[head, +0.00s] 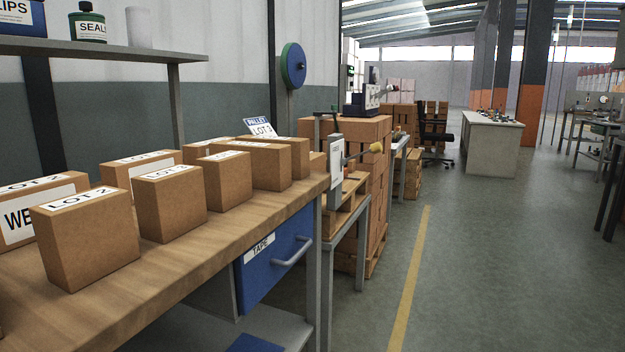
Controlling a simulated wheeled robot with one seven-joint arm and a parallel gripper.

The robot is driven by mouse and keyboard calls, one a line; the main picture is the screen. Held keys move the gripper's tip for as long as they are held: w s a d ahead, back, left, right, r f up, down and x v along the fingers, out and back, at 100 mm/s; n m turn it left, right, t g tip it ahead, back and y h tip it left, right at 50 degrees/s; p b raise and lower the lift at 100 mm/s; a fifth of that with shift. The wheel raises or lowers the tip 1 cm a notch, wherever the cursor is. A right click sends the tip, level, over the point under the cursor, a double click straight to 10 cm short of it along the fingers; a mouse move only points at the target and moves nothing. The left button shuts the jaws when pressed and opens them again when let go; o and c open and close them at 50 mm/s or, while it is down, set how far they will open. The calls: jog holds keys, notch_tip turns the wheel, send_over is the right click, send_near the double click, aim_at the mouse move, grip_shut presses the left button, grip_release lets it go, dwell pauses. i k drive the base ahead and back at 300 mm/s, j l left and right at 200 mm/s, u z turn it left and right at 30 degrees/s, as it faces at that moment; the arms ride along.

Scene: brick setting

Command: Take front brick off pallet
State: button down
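My gripper is not in view. A tall stack of brown blocks (377,200), brick-like or boxes, stands on what looks like a wooden pallet (374,262) beyond the bench's far end. I cannot tell which block is the front brick. Several brown cartons stand on the wooden bench at left: the nearest carton (92,245) has a white LOT 2 label on top, and another carton (171,207) stands behind it to the right. A blue-and-white sign (262,128), seemingly reading PALLET and LOT 3, stands behind the far cartons.
The bench top (190,257) is bare along its front edge. A blue TAPE drawer (275,258) with a handle juts below it. A shelf (100,53) hangs over the bench. Grey floor (500,270) with a yellow line (410,270) is open at right.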

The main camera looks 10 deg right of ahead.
aim_at(318, 159)
jog(key=i+l+u, duration=0.1)
jog(key=i+u, duration=0.25)
jog(key=i+l+u, duration=0.5)
jog(key=l+u, duration=0.25)
jog(key=i+l, duration=0.15)
jog(key=l, duration=0.25)
jog(key=i+l+u, duration=0.1)
jog(key=l, duration=0.3)
jog(key=i+l, duration=0.15)
jog(key=l, duration=0.25)
jog(key=i+l, duration=0.15)
jog(key=l, duration=0.25)
jog(key=i+l+u, duration=0.1)
jog(key=l, duration=0.3)
jog(key=i+l, duration=0.15)
jog(key=l, duration=0.25)
jog(key=i+l+u, duration=0.1)
jog(key=l, duration=0.3)
